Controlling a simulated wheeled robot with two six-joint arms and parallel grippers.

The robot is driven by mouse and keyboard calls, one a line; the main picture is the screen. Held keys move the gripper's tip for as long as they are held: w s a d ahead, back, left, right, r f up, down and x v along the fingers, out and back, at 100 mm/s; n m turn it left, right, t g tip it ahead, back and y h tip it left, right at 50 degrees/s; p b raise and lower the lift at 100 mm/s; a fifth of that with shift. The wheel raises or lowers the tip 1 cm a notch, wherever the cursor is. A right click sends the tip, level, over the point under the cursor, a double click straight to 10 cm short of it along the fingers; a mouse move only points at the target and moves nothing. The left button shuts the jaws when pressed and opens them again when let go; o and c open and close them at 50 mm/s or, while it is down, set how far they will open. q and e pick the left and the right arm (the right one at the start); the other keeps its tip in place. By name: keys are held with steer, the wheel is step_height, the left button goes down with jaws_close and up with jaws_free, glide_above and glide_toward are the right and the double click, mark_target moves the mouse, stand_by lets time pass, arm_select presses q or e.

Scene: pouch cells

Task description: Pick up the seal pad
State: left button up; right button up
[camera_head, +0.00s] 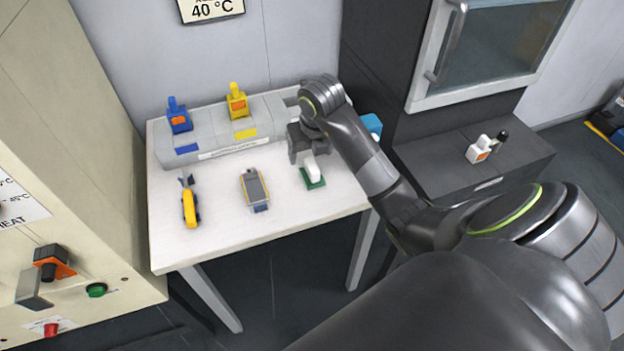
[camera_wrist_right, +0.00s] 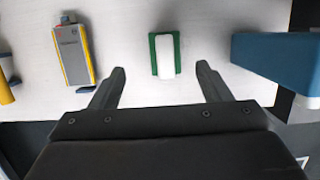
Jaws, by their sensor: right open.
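The seal pad, a white block on a green base, lies on the white table (camera_head: 225,219). In the head view its green base (camera_head: 312,179) shows below my right gripper (camera_head: 302,143), which hides part of it. In the right wrist view the whole seal pad (camera_wrist_right: 165,55) shows ahead of the two fingers, between their lines. My right gripper (camera_wrist_right: 160,84) is open and empty there, apart from the pad. My left gripper is in neither view.
A grey and yellow device (camera_head: 254,188) and a yellow-handled tool (camera_head: 189,204) lie left of the pad. A blue box (camera_head: 371,124) stands to its right. A grey rack (camera_head: 215,137) with blue and yellow items is at the back. Bare table lies in front.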

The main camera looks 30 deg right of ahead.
mark_target(312, 164)
steer(key=shift+w+f+b, duration=0.1)
steer(key=shift+f+b, duration=0.25)
steer(key=shift+f, duration=0.3)
steer(key=shift+x, duration=1)
steer(key=x, duration=0.4)
steer(key=shift+d+f+p, duration=0.35)
steer(key=shift+p, duration=0.05)
steer(key=shift+f, duration=0.25)
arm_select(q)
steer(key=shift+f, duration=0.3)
arm_select(e)
steer(key=shift+c, duration=0.3)
steer(key=c, duration=1)
steer(key=shift+r, duration=0.1)
